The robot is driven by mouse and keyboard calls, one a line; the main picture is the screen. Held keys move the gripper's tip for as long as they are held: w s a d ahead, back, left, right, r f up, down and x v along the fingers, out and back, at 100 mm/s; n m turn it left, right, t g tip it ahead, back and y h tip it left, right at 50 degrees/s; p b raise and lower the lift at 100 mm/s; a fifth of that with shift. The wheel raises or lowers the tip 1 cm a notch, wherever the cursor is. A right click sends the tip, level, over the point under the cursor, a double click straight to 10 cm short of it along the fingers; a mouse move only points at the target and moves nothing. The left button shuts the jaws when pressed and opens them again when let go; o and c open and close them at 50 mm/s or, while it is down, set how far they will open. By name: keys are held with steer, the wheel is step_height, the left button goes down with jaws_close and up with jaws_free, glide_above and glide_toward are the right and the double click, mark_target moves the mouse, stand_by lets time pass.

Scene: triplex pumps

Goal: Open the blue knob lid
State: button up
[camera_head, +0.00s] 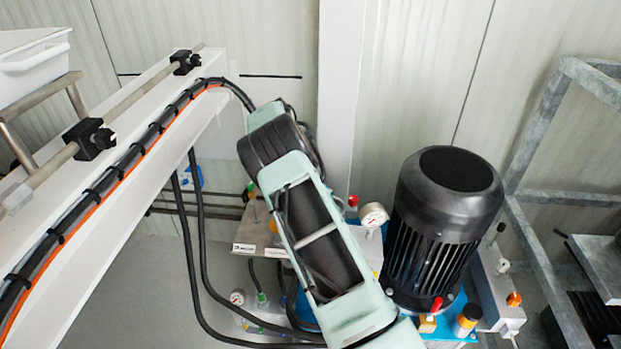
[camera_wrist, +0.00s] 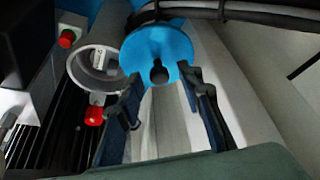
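The blue lid (camera_wrist: 150,42) is a round disc in the upper middle of the wrist view. A small dark knob (camera_wrist: 159,73) stands out at its lower middle. My gripper (camera_wrist: 163,80) is open, with one dark finger on each side of the knob in the picture. The fingers overlap the lid's lower edge in the image, and I cannot tell how far they are from the knob. In the head view my arm crosses the middle, and the gripper and lid cannot be made out.
The head view shows a black motor (camera_head: 440,225), a gauge (camera_head: 373,214), a metal frame (camera_head: 540,150) and a white beam (camera_head: 150,140).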

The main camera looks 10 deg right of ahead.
steer(key=v, duration=1.2)
steer(key=shift+s+r, duration=0.1)
